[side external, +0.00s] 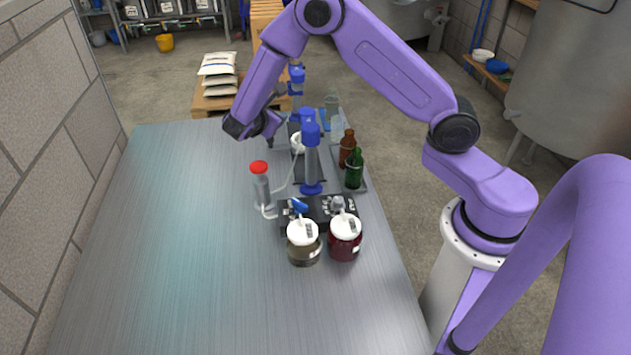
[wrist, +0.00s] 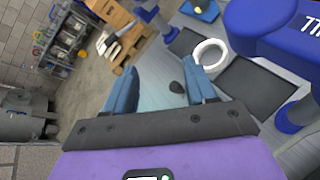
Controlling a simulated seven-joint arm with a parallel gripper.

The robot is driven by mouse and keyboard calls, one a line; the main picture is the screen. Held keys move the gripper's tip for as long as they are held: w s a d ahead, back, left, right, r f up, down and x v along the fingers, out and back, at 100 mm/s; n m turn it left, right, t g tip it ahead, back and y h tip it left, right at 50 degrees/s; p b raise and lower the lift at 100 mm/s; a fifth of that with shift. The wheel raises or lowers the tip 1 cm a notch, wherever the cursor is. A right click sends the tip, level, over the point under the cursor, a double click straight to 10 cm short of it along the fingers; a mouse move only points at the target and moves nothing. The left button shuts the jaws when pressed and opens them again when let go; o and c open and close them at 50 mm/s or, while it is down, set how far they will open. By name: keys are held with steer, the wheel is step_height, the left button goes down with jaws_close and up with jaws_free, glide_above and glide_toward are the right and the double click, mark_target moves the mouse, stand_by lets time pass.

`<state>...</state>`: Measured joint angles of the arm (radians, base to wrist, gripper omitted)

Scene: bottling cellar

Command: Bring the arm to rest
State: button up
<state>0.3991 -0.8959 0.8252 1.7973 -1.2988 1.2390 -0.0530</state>
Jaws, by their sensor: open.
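My purple arm reaches over the metal table (side external: 170,220) from the right in the side external view. My gripper (side external: 273,127) is above the table's far part, left of the blue-and-grey bottling apparatus (side external: 311,165). In the wrist view my gripper (wrist: 160,76) has its two blue fingers spread apart, with nothing held between them.
A red-capped cylinder (side external: 262,188) with a tube, two white-lidded jars (side external: 303,243) (side external: 345,238), a brown bottle (side external: 347,148) and a green bottle (side external: 355,170) stand on the table. A brick wall (side external: 50,130) borders the left. The table's left and front are clear.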

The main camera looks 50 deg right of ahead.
steer(key=s+a+r+m+y, duration=0.1)
steer(key=s+a+r+y, duration=0.2)
steer(key=s, duration=0.4)
steer(key=s+a+r+m+y, duration=0.1)
steer(key=s+a+y, duration=0.1)
steer(key=s+a, duration=0.4)
steer(key=s+r+m+g+y, duration=0.1)
steer(key=s+g+y, duration=0.1)
steer(key=s, duration=1)
steer(key=s+r+m+g+y, duration=0.1)
steer(key=s+y, duration=0.4)
steer(key=s, duration=0.7)
steer(key=shift+s+d+r+m+g, duration=0.35)
steer(key=shift+r+g, duration=0.4)
steer(key=shift+g, duration=0.45)
